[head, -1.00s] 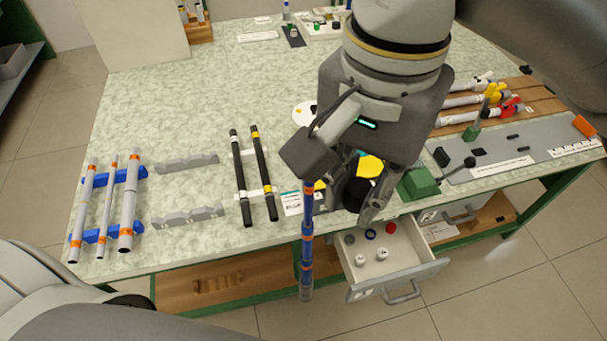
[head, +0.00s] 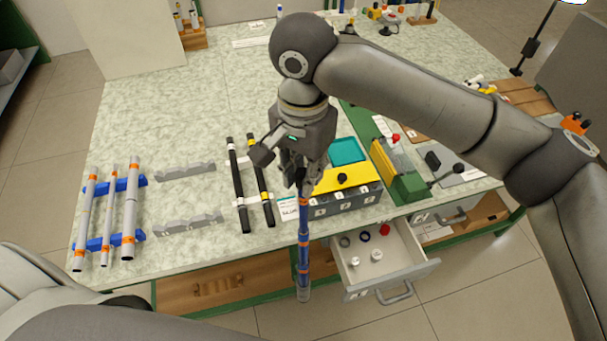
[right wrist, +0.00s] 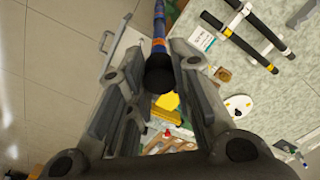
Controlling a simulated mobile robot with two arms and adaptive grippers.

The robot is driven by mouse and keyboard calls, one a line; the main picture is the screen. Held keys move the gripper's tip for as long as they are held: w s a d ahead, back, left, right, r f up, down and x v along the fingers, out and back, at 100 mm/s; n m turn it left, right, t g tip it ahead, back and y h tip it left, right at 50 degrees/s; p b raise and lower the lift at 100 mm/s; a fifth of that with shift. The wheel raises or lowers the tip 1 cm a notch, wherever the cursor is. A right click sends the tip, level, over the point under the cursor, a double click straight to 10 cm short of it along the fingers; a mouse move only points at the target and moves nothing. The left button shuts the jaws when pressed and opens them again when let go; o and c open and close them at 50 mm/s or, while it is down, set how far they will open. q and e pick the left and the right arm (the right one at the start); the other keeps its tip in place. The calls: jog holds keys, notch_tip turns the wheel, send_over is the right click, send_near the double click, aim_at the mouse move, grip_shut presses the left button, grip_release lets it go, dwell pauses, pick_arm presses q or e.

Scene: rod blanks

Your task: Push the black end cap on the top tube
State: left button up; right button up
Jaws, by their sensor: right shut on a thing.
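A slim blue tube (head: 303,240) with orange bands shows below my right gripper, running down past the bench's front edge. It also shows in the right wrist view (right wrist: 158,22). A round black end cap (right wrist: 160,74) sits at the tube's near end, between the fingers of my right gripper (head: 300,186). The gripper is shut on the cap and points down. My left gripper is out of view.
An open drawer (head: 430,264) with several small caps and rings lies right of the tube. A box with a yellow lid (head: 325,187) stands behind it. Two black rods (head: 236,190) and several grey tubes (head: 131,205) lie to the left.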

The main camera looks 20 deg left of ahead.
aim_at(304, 174)
jog(key=shift+f, duration=1)
jog(key=shift+f, duration=0.15)
jog(key=o, duration=0.7)
jog(key=shift+c, duration=0.2)
notch_tip(304, 174, up, 12)
jog(key=shift+r+b, duration=0.2)
jog(key=shift+b, duration=0.65)
jog(key=shift+f, duration=0.1)
